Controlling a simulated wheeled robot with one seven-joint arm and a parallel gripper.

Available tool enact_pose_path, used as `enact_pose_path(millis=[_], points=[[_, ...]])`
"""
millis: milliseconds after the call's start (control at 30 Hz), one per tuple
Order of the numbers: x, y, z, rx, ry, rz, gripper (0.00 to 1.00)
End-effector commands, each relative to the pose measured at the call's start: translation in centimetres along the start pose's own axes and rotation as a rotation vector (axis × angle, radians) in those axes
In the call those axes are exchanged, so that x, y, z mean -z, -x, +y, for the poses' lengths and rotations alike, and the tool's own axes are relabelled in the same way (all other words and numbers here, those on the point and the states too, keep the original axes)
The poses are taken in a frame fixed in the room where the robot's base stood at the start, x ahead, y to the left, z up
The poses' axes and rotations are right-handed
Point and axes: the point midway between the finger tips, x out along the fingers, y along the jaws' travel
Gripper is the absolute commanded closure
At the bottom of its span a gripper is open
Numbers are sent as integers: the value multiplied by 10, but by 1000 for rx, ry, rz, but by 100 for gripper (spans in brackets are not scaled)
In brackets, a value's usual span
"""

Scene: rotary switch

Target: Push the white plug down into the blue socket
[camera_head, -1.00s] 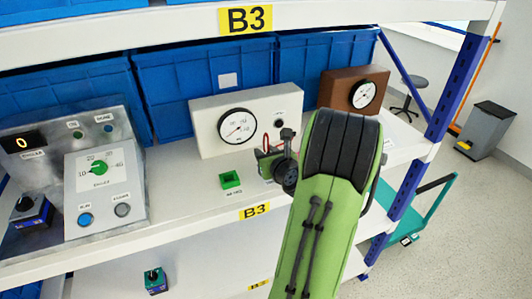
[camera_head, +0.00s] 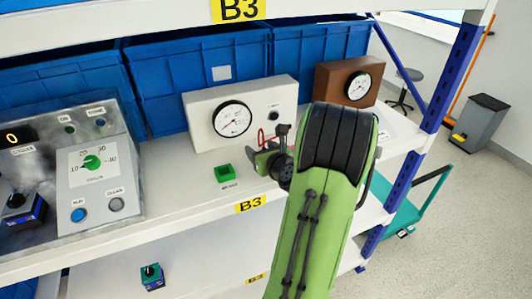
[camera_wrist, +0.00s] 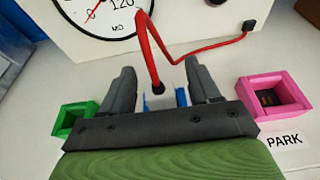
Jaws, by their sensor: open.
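In the wrist view, the white plug (camera_wrist: 167,100) shows only partly between my fingers, with the red cable (camera_wrist: 146,50) ending in a black piece at its top. Blue walls of the blue socket (camera_wrist: 181,97) show on both sides of the plug. I cannot tell how deep the plug sits. My gripper (camera_wrist: 160,68) is open, with one finger to each side of the plug and a gap on both sides. In the head view my gripper (camera_head: 270,150) is over the shelf, hiding plug and socket.
A green socket (camera_wrist: 72,118) lies left of my gripper and a pink socket (camera_wrist: 272,97) right, beside a PARK label. Behind stands a white gauge box (camera_head: 272,96), where the cable ends. A control panel (camera_head: 95,175) stands at left. The upper shelf is overhead.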

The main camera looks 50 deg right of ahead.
Motion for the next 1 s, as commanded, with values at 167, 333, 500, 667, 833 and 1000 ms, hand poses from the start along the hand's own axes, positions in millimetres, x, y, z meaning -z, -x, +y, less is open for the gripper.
enact_pose_path(millis=[167,333,500,667,833,1000], points=[[1,36,-2,9,-2,1,39],[2,82,-2,9,4,-7,39],[6,109,-1,10,8,-5,39],[3,142,-1,7,2,-2,39],[1,154,0,1,0,0,39],[0,154,0,1,0,0,39]])
